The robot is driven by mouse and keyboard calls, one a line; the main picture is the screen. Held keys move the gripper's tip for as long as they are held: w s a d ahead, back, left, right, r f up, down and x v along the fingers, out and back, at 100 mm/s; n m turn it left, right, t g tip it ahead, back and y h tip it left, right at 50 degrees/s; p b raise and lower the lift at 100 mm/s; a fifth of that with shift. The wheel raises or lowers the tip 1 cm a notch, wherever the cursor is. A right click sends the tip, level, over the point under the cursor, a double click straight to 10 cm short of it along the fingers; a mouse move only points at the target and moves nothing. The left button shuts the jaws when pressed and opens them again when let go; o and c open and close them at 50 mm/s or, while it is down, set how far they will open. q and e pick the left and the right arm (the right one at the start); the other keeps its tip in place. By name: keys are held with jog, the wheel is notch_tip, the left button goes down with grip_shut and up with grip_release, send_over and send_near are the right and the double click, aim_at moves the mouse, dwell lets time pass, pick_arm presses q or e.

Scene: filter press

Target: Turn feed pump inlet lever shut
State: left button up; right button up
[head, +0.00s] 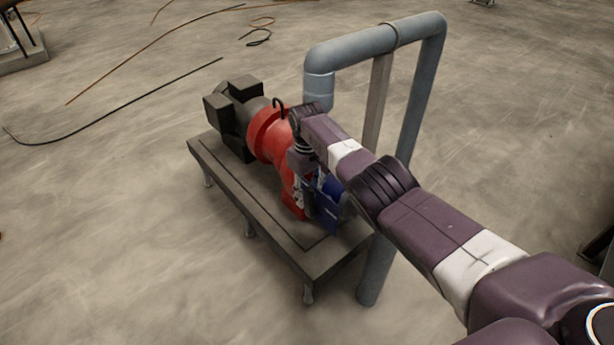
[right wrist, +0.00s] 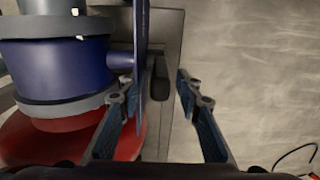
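The feed pump inlet valve (right wrist: 65,65) has a round blue body in the right wrist view. Its blue lever (right wrist: 141,60) shows nearly edge-on as a thin upright plate, joined to the body by a short stub. My right gripper (right wrist: 166,72) is open, with the lever plate between its fingers and close to the left finger. I cannot tell whether that finger touches it. In the head view my right gripper (head: 311,188) points down at the blue lever (head: 331,213) beside the red pump; my arm partly hides the valve. My left gripper is not in view.
The red pump (head: 267,135) with its dark motor (head: 233,108) stands on a grey base table (head: 255,222). A large grey pipe (head: 365,42) arches behind my right arm. Cables (head: 125,95) lie on the floor at the left. Open floor surrounds the table.

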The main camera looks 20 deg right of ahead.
notch_tip(320, 180, up, 11)
dwell(0.3)
dwell(0.5)
